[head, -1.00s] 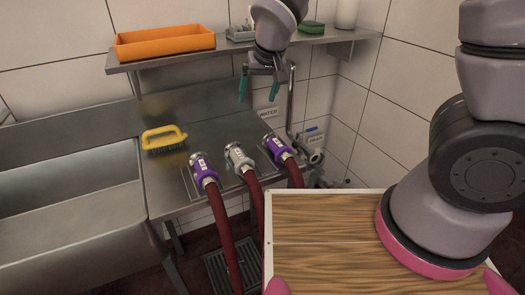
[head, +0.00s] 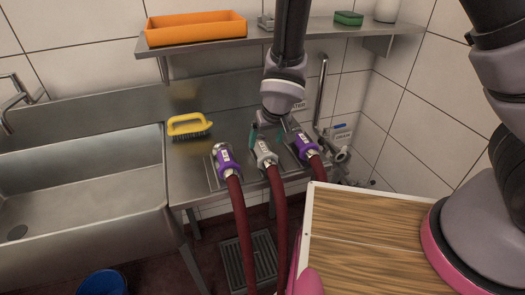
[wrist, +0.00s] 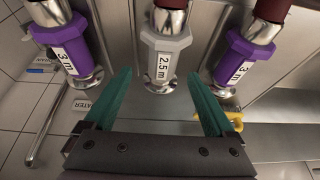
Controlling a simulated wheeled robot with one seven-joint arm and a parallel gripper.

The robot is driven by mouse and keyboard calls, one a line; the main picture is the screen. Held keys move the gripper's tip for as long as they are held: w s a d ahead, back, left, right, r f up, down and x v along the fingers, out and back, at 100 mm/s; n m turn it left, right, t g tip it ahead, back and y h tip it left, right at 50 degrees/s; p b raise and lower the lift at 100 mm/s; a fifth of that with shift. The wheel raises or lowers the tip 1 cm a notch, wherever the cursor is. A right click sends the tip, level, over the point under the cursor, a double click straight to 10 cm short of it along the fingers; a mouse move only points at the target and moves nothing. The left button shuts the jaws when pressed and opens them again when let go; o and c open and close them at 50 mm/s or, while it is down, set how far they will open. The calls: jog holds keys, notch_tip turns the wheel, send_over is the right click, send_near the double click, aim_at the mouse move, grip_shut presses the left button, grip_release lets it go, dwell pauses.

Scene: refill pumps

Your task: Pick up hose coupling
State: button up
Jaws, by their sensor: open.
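Three hose couplings on dark red hoses lie side by side on the steel counter. The middle one is a grey coupling (head: 265,153), marked 2.5 m in the wrist view (wrist: 165,55). A purple coupling (head: 225,160) is left of it and another purple coupling (head: 304,145) right of it; both are marked 3 m in the wrist view. My gripper (wrist: 165,100) is open and empty, its green fingers apart. In the wrist view the grey coupling's metal end lies between the finger lines, with space on both sides. In the head view my wrist partly hides the fingers.
A yellow brush (head: 188,126) lies on the counter left of the couplings, beside the sink (head: 80,180). A shelf above holds an orange tray (head: 195,28) and a green sponge (head: 348,18). Pipes and a valve (head: 338,155) stand at the right wall.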

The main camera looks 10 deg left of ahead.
aim_at(263, 147)
jog(key=shift+a+x, duration=0.1)
jog(key=shift+x, duration=1.05)
jog(key=shift+a+x, duration=0.15)
jog(key=shift+x, duration=1)
grip_shut()
